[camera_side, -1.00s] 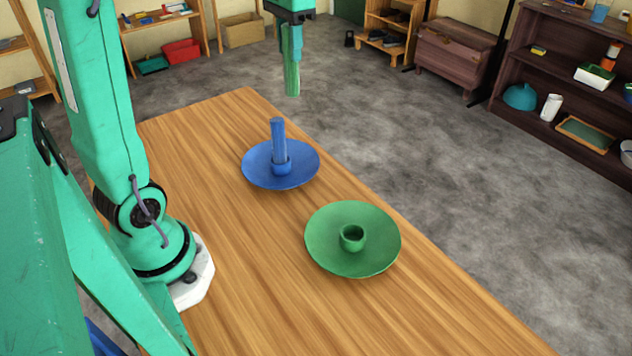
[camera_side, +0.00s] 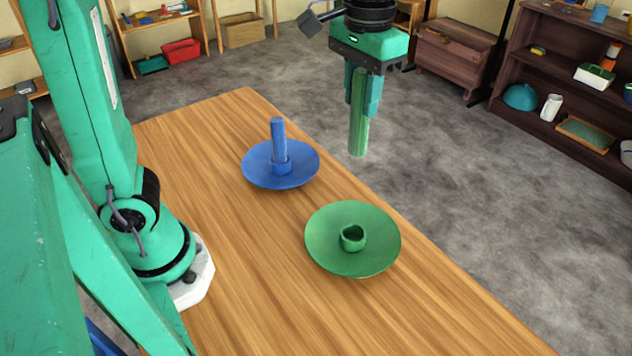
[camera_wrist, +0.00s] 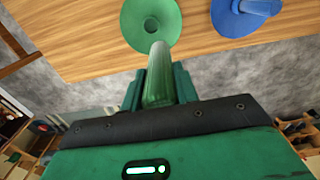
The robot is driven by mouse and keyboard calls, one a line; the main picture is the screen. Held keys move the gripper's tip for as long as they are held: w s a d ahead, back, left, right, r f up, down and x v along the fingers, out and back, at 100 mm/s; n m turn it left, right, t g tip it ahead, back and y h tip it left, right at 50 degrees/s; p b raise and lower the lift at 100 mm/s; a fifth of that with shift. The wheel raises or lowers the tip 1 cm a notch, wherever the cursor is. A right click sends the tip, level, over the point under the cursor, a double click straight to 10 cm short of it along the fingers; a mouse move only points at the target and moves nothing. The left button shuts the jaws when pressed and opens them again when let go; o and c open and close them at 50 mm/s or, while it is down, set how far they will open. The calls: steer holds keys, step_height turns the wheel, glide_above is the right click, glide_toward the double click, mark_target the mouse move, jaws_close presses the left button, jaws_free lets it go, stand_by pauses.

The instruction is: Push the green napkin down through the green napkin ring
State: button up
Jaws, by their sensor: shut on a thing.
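The green napkin (camera_side: 358,132) is a rolled cylinder, held upright in my gripper (camera_side: 362,98), which is shut on its upper part. It hangs in the air above and behind the green plate (camera_side: 330,255) in the side view. The green napkin ring (camera_side: 352,238) stands on the middle of that plate, and its opening is empty. In the wrist view the napkin (camera_wrist: 157,75) sticks out between the fingers of my gripper (camera_wrist: 160,88). The green ring (camera_wrist: 151,24) shows just past its tip, on the green plate (camera_wrist: 135,35).
A blue plate (camera_side: 257,165) with a blue ring (camera_side: 281,167) and an upright blue napkin (camera_side: 278,138) stands farther back to the left on the wooden table (camera_side: 240,290). The table's front is bare. Shelves (camera_side: 560,75) stand well away at the walls.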

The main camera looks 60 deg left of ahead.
step_height(320, 180, down, 13)
steer(key=s+d, duration=0.1)
steer(key=d, duration=0.1)
steer(key=shift+d+r, duration=0.2)
steer(key=shift+d, duration=0.1)
steer(key=shift+s+f, duration=0.1)
steer(key=shift+f, duration=0.1)
steer(key=shift+f, duration=2)
steer(key=shift+f, duration=2)
stand_by(1.6)
steer(key=o, duration=1)
